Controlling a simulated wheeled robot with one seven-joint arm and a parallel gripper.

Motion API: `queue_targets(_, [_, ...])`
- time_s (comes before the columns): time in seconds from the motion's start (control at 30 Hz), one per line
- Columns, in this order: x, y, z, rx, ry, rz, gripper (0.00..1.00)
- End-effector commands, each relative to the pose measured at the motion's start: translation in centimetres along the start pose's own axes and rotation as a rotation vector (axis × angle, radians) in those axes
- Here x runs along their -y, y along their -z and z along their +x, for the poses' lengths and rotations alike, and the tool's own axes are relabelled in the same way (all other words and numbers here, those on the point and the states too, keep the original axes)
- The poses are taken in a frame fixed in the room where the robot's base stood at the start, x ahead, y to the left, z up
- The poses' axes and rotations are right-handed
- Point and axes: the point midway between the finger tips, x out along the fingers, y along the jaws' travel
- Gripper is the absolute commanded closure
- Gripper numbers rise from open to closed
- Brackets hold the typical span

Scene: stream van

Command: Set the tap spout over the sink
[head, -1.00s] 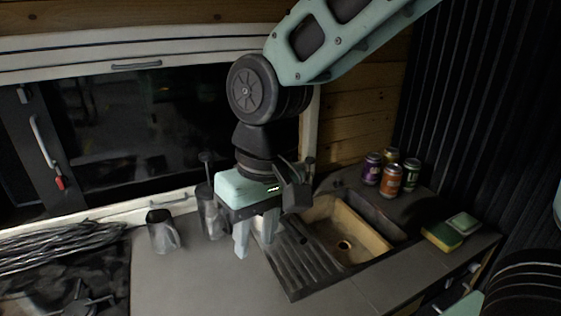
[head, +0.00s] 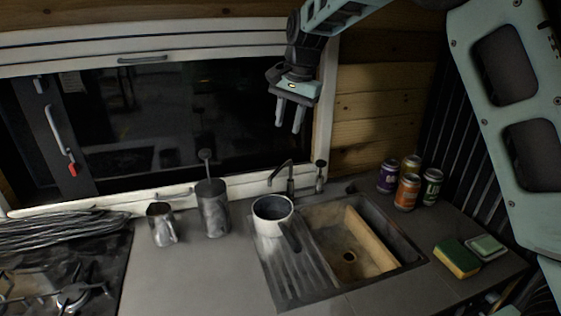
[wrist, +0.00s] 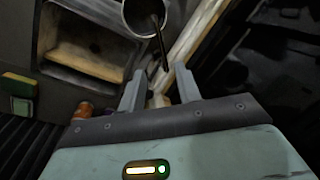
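The dark tap (head: 290,180) stands behind the sink, against the window ledge. Its spout points left, towards the drainer side and away from the basin. The sink (head: 350,258) has a tan basin right of a ribbed drainer (head: 290,272). A white pot (head: 272,228) with a dark handle stands on the drainer, just below the spout tip. My gripper (head: 289,124) is raised in front of the window, above the tap, open and empty. In the wrist view, the open fingers (wrist: 159,88) show with the sink (wrist: 75,65) beyond; a thin dark tap part (wrist: 160,45) crosses the pot.
A metal jug (head: 162,226) and a grey canister with a plunger (head: 212,212) stand left of the pot. Several cans (head: 406,192) stand right of the tap. A sponge (head: 457,258) lies at the right. The counter front left of the drainer is clear.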

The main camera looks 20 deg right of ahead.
Motion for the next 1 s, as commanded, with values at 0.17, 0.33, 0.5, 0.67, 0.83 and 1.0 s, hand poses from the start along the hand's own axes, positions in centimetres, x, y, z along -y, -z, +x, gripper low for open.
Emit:
queue_targets(0.17, [0.0, -0.1, 3.7, 0.003, -0.004, -0.001, 0.67])
queue_targets(0.33, [-0.1, -0.1, 7.3, 0.003, -0.004, -0.001, 0.67])
queue_targets(0.5, [-0.1, -0.1, 10.4, 0.001, -0.004, -0.002, 0.67])
queue_targets(0.67, [0.0, -0.1, 12.2, 0.000, 0.000, -0.001, 0.67])
queue_targets(0.83, [0.0, -0.1, 13.1, 0.000, 0.000, -0.003, 0.67])
queue_targets(1.0, [0.0, -0.1, 13.2, -0.001, 0.001, -0.003, 0.67])
